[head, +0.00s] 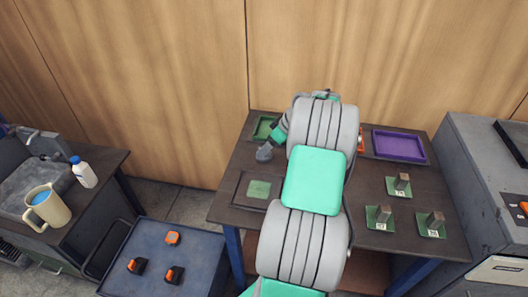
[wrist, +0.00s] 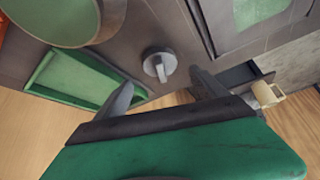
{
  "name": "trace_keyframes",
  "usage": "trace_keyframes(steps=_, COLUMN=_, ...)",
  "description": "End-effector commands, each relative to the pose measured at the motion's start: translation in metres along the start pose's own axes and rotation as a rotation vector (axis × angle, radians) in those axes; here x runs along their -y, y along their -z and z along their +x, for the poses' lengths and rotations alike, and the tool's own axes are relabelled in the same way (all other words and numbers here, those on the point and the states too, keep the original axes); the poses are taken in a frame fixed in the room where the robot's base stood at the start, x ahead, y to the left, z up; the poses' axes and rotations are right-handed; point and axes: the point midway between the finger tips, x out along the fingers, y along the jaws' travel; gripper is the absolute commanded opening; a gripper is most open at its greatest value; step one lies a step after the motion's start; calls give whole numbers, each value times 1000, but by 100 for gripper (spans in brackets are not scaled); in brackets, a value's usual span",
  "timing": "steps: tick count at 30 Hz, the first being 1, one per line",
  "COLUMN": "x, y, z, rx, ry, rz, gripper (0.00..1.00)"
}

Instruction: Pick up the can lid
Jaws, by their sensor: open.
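The can lid, seen as a small round grey piece with a raised grip (wrist: 160,65), lies on the dark table top in the wrist view. It sits between a green tray and a framed green pad. In the head view, a grey shape (head: 264,153) shows at that spot, close to my gripper's tip. My gripper (wrist: 162,82) is open and empty, its two dark fingers spread to either side of the lid in the picture. I cannot tell how high the fingers are above it. In the head view, my arm hides most of the table's middle.
The green tray (wrist: 85,82) is left of the lid in the wrist view, and a large round olive thing (wrist: 55,15) is beyond it. A purple tray (head: 399,146) and several metal blocks on green pads (head: 379,217) stand at the table's right. The framed pad (head: 258,189) lies front left.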

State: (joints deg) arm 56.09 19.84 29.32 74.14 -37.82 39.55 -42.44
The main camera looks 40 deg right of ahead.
Motion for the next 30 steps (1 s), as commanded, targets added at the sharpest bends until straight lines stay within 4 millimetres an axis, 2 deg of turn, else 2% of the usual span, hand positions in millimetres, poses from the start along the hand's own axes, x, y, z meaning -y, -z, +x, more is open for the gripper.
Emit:
trace_keyframes(steps=6, x=3, y=1, z=37, rx=2, ry=2, rz=1, gripper=81)
trace_keyframes(steps=9, x=3, y=1, z=45, rx=2, ry=0, rz=1, gripper=81)
trace_keyframes(steps=14, x=2, y=0, z=46, rx=1, ry=-1, rz=2, gripper=81)
trace_keyframes(steps=30, x=2, y=1, z=45, rx=2, ry=-1, rz=2, gripper=39)
